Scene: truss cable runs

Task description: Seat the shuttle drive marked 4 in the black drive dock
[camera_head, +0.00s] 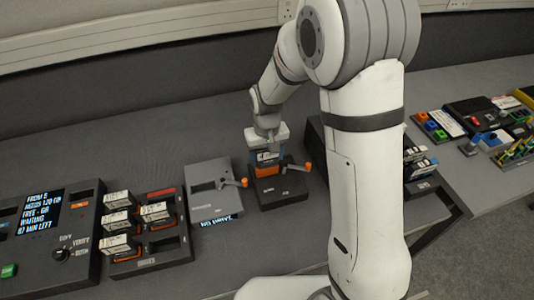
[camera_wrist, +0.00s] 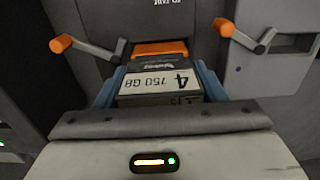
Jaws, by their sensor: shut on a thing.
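The shuttle drive marked 4 (camera_wrist: 158,83) has a white label reading 4 and 150 GB, upside down in the wrist view. My gripper (camera_wrist: 160,70) is shut on it, with a blue finger along each side. In the head view the drive (camera_head: 267,158) is below my gripper, over the back part of the black drive dock (camera_head: 285,194). An orange part shows beyond the drive's far end. I cannot tell how deep the drive sits in the dock. The dock's lever has an orange knob (camera_wrist: 60,43), swung out to the side.
A grey dock (camera_head: 207,176) with its own orange-knobbed lever stands just left of the black dock. Left of that are a rack (camera_head: 150,262) of several drives and a console with a screen (camera_head: 42,212). My arm hides part of the bench on the right.

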